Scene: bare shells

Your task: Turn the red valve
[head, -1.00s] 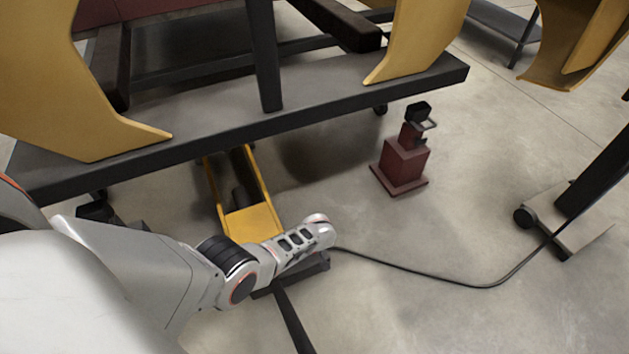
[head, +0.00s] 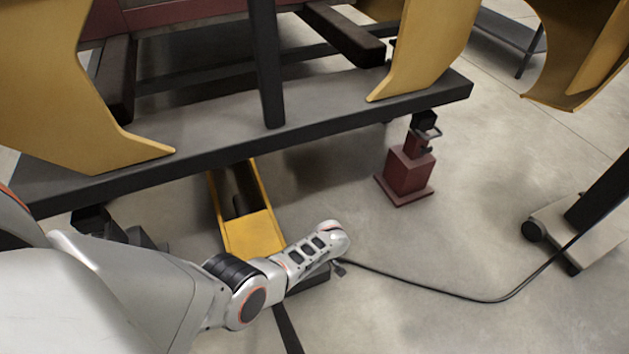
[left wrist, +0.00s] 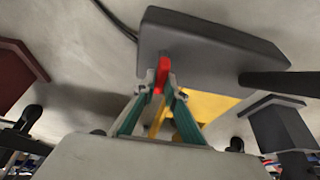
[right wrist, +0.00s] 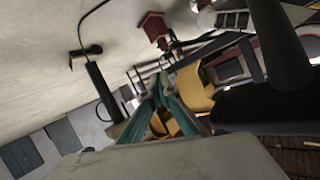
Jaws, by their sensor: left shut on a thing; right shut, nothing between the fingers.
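The red valve (left wrist: 162,74) shows in the left wrist view as a small red piece against a dark grey box (left wrist: 205,55). My left gripper (left wrist: 161,92) is shut on it, with the fingertips on both sides of the red piece. In the head view my left arm reaches down to the dark box (head: 308,280), and the wrist hides the fingers and the valve. My right gripper (right wrist: 158,90) shows only in its own wrist view. It is shut and empty, in free air, with the floor and equipment far beyond.
A yellow floor jack (head: 254,232) lies beside the left wrist, partly under a dark frame (head: 220,138) with yellow curved plates. A dark red stand (head: 408,170) is at the right. A black cable (head: 430,288) runs across the otherwise open floor to a wheeled base (head: 565,230).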

